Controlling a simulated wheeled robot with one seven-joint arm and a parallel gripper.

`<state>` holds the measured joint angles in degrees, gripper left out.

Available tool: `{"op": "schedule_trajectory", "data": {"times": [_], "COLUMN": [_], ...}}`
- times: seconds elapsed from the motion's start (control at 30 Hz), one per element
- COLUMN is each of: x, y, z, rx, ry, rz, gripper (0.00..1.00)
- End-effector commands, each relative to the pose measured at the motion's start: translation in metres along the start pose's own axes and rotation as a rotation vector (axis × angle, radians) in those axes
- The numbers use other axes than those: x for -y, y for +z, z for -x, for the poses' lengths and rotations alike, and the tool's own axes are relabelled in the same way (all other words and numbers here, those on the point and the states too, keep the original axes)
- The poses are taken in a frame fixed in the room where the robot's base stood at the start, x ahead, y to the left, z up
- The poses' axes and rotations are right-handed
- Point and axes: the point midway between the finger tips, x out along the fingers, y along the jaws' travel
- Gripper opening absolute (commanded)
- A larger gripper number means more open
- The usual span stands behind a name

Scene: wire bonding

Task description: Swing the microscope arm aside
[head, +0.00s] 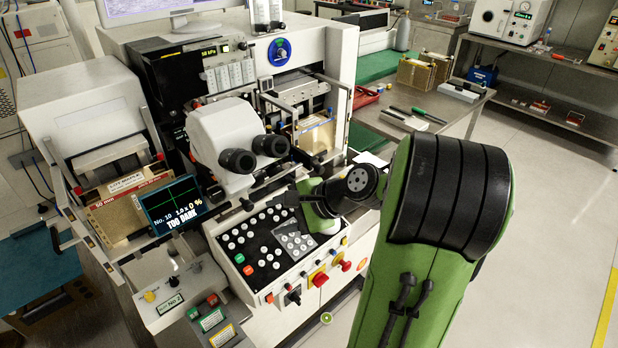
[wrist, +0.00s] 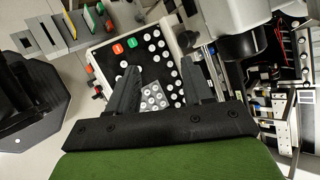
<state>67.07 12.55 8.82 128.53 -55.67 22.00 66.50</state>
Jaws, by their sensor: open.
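The microscope (head: 222,135) is a white head with two black eyepieces (head: 255,155), standing over the front of the bonding machine. The arm that carries it is mostly hidden behind the head. In the wrist view, a pale body with a dark round part (wrist: 243,45), likely the microscope, shows at the upper right. My gripper (wrist: 157,84) is open, with nothing between its two dark fingers. It hangs over the black button panel (head: 262,262), to the right of and below the eyepieces and apart from them. In the head view its fingertips are hard to make out.
A small screen reading "TOO DARK" (head: 173,205) stands left of the microscope. Metal rails and a fixture (head: 318,130) are behind my gripper. Open floor (head: 545,200) lies to the right.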

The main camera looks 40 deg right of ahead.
Motion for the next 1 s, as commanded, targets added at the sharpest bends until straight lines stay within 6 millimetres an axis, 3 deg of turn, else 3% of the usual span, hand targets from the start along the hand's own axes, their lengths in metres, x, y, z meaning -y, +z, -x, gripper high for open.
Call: {"op": "schedule_trajectory", "data": {"times": [0.03,0.1,0.2,0.3,0.4,0.47,1.0], "x": [-0.010,-0.009,-0.015,-0.022,-0.022,-0.017,0.071], "y": [-0.046,-0.091,-0.142,-0.169,-0.175,-0.175,-0.178], "z": [-0.001,0.018,0.057,0.088,0.099,0.095,0.004], "rx": [0.032,0.106,0.220,0.306,0.340,0.343,0.341], "ry": [-0.119,-0.305,-0.540,-0.687,-0.736,-0.734,-0.729], "rz": [-0.204,-0.463,-0.741,-0.887,-0.932,-0.932,-0.926], "gripper": [0.51,0.51,0.51,0.51,0.51,0.51,0.51]}}
